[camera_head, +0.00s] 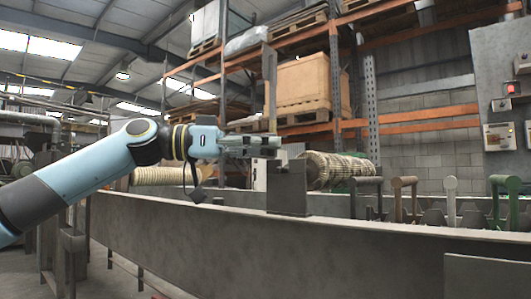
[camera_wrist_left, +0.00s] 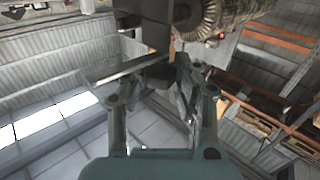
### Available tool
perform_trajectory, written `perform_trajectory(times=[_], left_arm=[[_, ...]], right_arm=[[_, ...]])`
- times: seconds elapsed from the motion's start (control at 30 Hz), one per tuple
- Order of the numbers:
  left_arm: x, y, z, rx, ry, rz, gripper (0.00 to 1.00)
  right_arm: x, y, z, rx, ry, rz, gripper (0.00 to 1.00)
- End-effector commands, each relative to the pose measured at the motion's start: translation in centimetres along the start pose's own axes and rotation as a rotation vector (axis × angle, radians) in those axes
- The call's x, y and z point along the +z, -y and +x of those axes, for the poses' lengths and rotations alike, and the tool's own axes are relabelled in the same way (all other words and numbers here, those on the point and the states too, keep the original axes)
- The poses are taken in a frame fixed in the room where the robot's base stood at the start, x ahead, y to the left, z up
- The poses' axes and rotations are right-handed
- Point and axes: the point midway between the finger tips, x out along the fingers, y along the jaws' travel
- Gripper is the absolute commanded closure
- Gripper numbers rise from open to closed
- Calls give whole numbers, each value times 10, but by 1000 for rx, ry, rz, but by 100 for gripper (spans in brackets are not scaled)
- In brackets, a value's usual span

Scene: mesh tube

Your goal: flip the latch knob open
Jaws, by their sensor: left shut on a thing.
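My left gripper (camera_head: 268,145) reaches in from the left, above the long grey beam, at the top of a dark grey latch block (camera_head: 287,192). In the left wrist view, my left gripper's fingers (camera_wrist_left: 163,82) close around a dark grey piece at the end of the block (camera_wrist_left: 150,14); I take it for the latch knob, mostly hidden by the fingers. A flat grey bar (camera_wrist_left: 115,72) runs left from there. In the head view a narrow upright bar (camera_head: 270,85) rises just above the fingertips. My right gripper is not in view.
A ribbed mesh tube (camera_head: 338,170) lies just right of the block; it also shows in the left wrist view (camera_wrist_left: 200,18). Several levers, including a green one (camera_head: 511,185), stand farther right. A grey control panel (camera_head: 500,90) is at the far right. Shelving stands behind.

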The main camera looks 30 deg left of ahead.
Motion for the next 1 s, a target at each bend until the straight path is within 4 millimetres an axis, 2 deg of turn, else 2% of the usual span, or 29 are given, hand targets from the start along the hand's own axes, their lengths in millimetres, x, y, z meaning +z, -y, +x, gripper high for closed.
perform_trajectory(times=[0.53, 0.57, 0.73, 1.0], left_arm=[[2, 0, 0, 11, 3, -3, 100], [2, 0, 0, 11, 3, -3, 71], [2, 0, 0, 11, 2, -2, 49], [0, 0, 0, 11, 0, -1, 47]], right_arm=[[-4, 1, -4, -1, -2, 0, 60], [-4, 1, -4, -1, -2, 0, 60], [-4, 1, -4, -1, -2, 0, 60], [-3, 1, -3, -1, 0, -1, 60]])
